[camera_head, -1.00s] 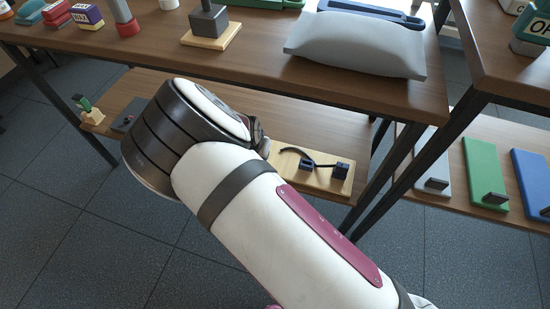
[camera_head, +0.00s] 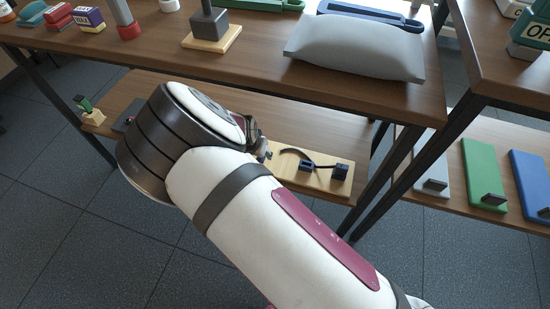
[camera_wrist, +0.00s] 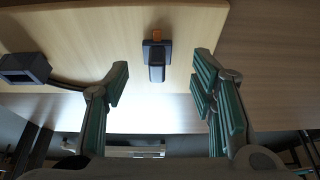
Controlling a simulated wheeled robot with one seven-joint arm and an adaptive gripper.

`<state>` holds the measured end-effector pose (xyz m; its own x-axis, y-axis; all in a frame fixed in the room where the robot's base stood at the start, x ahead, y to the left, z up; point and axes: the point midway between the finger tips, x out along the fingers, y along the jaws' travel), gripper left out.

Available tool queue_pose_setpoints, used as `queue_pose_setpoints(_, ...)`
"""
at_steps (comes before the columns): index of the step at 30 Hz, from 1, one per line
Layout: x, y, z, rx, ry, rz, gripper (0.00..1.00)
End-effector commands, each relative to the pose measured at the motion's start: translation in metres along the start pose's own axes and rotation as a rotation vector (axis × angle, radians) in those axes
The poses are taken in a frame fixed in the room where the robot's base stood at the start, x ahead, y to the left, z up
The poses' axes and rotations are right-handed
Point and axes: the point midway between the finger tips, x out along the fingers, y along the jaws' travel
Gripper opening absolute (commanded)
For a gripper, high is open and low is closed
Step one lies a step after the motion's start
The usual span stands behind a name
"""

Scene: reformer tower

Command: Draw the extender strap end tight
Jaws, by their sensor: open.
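A pale wooden board (camera_head: 325,182) on the lower shelf carries two dark blue blocks, a left one (camera_head: 306,166) and a right one (camera_head: 340,171), and a curved black strap (camera_head: 294,151). My gripper (camera_head: 262,151) is at the board's left end, mostly hidden by my arm. In the wrist view my gripper (camera_wrist: 161,80) is open and empty. A dark block (camera_wrist: 156,62) with an orange tab (camera_wrist: 157,36) shows between and beyond the fingers. Another dark block (camera_wrist: 24,68) is at the left, and the black strap (camera_wrist: 68,85) runs from it behind the left finger.
The upper tabletop (camera_head: 270,67) overhangs the lower shelf (camera_head: 335,130). A grey cushion (camera_head: 355,48) lies on top near the front edge. Dark table legs (camera_head: 400,165) stand right of the board. A small green-topped item (camera_head: 85,105) is at the shelf's left end.

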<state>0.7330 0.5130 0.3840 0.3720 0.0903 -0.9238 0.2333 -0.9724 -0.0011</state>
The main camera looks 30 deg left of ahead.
Motion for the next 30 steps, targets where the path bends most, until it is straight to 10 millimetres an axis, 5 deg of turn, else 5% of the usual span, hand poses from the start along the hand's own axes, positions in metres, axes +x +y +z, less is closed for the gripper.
queue_pose_setpoints(18,-0.048,0.0,-0.001,-0.001,0.0,0.0,0.51)
queue_pose_setpoints(30,-0.05,0.0,0.0,0.0,0.0,0.0,0.51)
